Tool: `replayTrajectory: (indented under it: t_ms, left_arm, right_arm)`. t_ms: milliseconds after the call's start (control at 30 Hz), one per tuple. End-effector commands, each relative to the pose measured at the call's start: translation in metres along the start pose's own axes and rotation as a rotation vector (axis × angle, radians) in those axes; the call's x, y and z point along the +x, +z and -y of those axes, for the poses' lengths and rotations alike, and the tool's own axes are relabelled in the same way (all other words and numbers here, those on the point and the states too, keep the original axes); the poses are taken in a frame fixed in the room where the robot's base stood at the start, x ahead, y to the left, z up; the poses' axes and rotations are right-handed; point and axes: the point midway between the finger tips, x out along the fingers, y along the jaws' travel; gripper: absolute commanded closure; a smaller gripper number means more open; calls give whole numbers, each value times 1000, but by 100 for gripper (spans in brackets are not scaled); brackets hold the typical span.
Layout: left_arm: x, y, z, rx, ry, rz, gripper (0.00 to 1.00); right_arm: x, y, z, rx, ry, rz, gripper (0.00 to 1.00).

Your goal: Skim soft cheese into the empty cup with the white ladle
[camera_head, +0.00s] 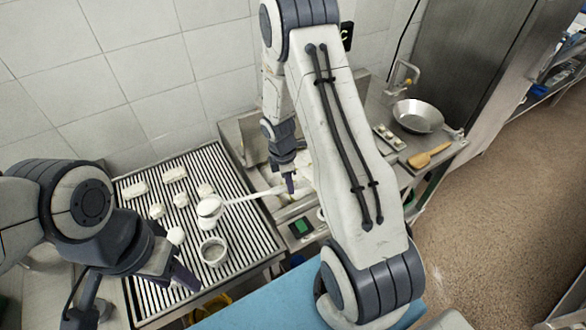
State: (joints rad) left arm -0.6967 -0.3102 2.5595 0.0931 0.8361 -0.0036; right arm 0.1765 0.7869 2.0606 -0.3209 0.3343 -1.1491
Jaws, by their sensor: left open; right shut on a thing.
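The white ladle's handle (252,196) runs left from my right gripper (289,182), which is shut on it. At its left end is a round white bowl shape (210,209) with white soft stuff in it; I cannot tell whether a cup stands under the ladle's head. The empty cup (213,252), clear and pale-rimmed, stands upright on the slatted rack just in front of the ladle's head. My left gripper (172,268) is open and empty at the rack's front left, left of the cup. Its second finger is hard to make out.
Several white lumps (174,174) lie on the striped rack (240,232), behind and left of the cup. A wall closes the back. A metal pan (418,116), a wooden board (428,156) and a small tray (389,138) sit on the right counter. My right arm hides part of the sink area.

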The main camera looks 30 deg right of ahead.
Motion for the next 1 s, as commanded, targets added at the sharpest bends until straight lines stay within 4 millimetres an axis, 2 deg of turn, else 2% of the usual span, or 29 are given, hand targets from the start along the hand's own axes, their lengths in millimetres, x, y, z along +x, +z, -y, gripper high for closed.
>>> replayTrajectory:
  t_ms: [33,133,267,533,1000]
  left_arm:
    - [-20,-1,-1,0,0,0,50]
    - [-30,-2,-2,1,0,1,50]
    - [-33,-2,-2,1,0,1,50]
    - [-17,-1,-1,2,0,1,50]
    - [16,1,1,3,0,1,50]
  right_arm:
    - [-8,6,6,-71,2,-10,100]
    - [-4,10,11,-196,19,-28,100]
    - [0,11,15,-278,33,-40,100]
    - [0,6,13,-297,40,-24,100]
    - [-12,3,14,-293,49,35,100]
